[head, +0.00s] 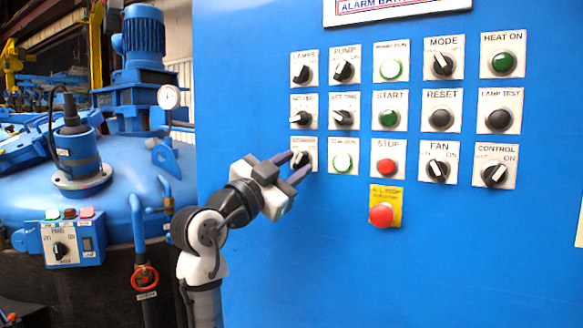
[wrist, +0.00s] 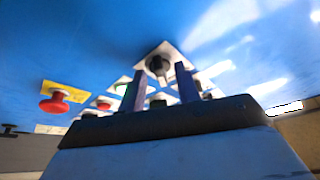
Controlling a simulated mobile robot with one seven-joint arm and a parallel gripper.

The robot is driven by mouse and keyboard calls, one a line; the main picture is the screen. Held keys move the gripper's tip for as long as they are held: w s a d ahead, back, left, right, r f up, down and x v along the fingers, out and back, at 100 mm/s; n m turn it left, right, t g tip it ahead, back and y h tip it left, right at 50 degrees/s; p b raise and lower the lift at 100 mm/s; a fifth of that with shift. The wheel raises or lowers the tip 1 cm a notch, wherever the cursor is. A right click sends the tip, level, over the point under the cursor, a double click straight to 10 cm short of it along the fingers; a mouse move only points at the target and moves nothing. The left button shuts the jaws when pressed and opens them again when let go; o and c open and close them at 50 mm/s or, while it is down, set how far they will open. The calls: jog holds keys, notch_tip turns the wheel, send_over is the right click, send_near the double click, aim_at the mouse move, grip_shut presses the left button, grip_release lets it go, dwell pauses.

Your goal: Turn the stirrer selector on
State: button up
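The stirrer selector (head: 301,155) is a black rotary knob on a white plate, in the lower left of the blue panel's button rows. My gripper (head: 298,165) is in front of it, with its two dark fingers apart. In the wrist view, a black knob (wrist: 158,63) on a white plate shows between the tips of my open gripper (wrist: 161,72). I cannot tell whether the fingers touch it. The fingers partly cover the selector in the head view, and its exact pointer direction is unclear.
A lit round lamp (head: 343,162) is just right of the selector. The red stop button (head: 388,167) and a red emergency button on a yellow plate (head: 381,214) are farther right. Other selectors sit above. A blue furnace vessel (head: 110,215) stands at the left.

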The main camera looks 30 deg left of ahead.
jog(key=b+v, duration=0.3)
jog(key=v, duration=1)
jog(key=shift+s, duration=0.35)
jog(key=shift+a+f, duration=0.1)
